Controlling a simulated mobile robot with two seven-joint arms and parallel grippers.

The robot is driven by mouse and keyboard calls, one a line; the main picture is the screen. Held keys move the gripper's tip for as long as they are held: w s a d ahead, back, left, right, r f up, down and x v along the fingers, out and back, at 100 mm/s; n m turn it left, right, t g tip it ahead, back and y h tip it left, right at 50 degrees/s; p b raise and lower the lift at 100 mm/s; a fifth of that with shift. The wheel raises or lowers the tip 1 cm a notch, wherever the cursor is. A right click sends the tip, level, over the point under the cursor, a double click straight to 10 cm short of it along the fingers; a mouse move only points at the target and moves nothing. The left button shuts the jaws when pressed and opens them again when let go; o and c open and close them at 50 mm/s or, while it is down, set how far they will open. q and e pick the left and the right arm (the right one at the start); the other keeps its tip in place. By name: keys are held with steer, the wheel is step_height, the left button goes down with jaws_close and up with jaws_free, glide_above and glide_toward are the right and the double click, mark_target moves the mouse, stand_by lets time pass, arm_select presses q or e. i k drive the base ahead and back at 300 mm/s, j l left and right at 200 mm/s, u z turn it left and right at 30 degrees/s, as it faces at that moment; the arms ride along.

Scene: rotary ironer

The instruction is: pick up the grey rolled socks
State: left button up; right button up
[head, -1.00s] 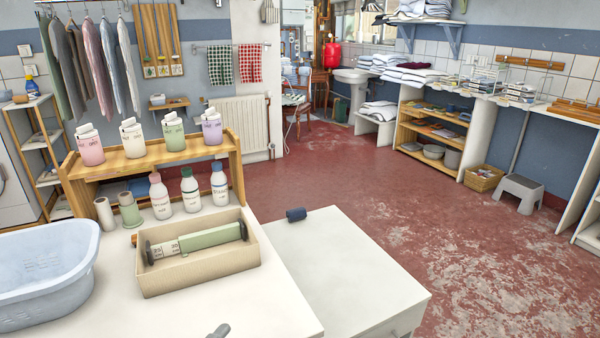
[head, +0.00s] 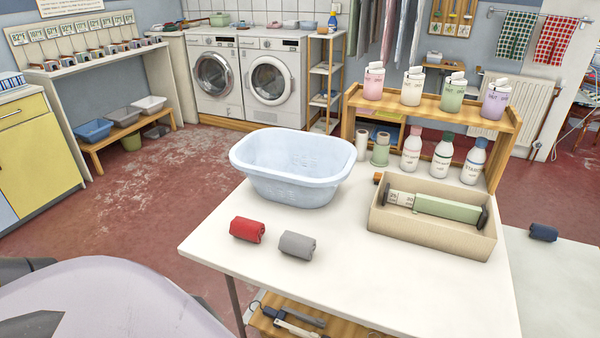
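The grey rolled socks (head: 297,244) lie on the white table (head: 350,290), near its front left part. A red roll (head: 247,229) lies just to their left, with a small gap between. A dark blue roll (head: 543,232) lies on a lower white surface at the right. Neither of my grippers is in view.
A pale blue tub (head: 292,170) stands behind the rolls. A beige box (head: 431,226) with a green and white roller-shaped thing stands to the right. A wooden rack (head: 430,113) with bottles is at the back. The table front is clear.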

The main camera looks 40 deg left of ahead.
mark_target(291, 242)
steer(key=u, duration=1.25)
